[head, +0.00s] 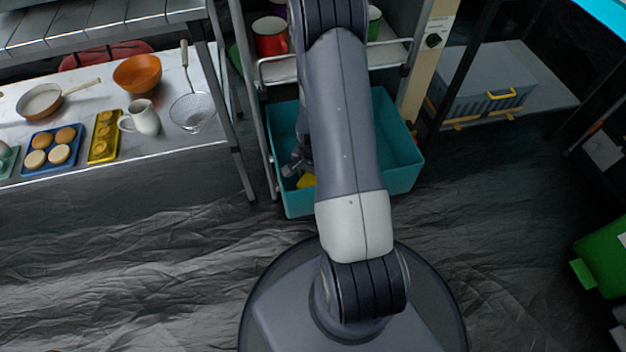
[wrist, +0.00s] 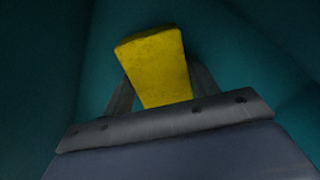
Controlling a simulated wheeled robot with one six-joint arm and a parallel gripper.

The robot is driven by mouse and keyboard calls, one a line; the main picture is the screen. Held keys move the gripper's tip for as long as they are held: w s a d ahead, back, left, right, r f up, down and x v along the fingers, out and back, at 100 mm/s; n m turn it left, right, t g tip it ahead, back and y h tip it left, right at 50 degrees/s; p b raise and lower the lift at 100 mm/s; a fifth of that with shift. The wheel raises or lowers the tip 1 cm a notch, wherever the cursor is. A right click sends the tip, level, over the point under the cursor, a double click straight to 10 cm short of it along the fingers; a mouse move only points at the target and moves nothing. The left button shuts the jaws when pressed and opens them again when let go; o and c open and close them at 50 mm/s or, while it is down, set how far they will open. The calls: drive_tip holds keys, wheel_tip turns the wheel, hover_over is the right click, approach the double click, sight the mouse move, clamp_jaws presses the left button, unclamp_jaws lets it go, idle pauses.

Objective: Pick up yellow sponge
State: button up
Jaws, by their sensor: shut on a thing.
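The yellow sponge (wrist: 157,66) is a block seen end-on in the wrist view, between the two fingers of my gripper (wrist: 163,88). My gripper is shut on it. In the head view a small part of the sponge (head: 306,181) shows beside my arm, inside the teal bin (head: 402,165). My arm hides most of the sponge and the gripper there. The teal bin walls surround the sponge in the wrist view. I cannot tell whether the sponge touches the bin floor.
The teal bin stands on the floor below a metal shelf (head: 390,53) holding a red mug (head: 270,36). A table at left holds an orange bowl (head: 138,72), a white pitcher (head: 145,117) and a strainer (head: 191,110). A grey box (head: 490,85) is at the right. The front floor is clear.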

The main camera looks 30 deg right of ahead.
sight(313, 178)
drive_tip(key=c, duration=0.4)
wheel_tip(313, 178, up, 10)
drive_tip(key=p, duration=0.4)
drive_tip(key=shift+c, duration=0.2)
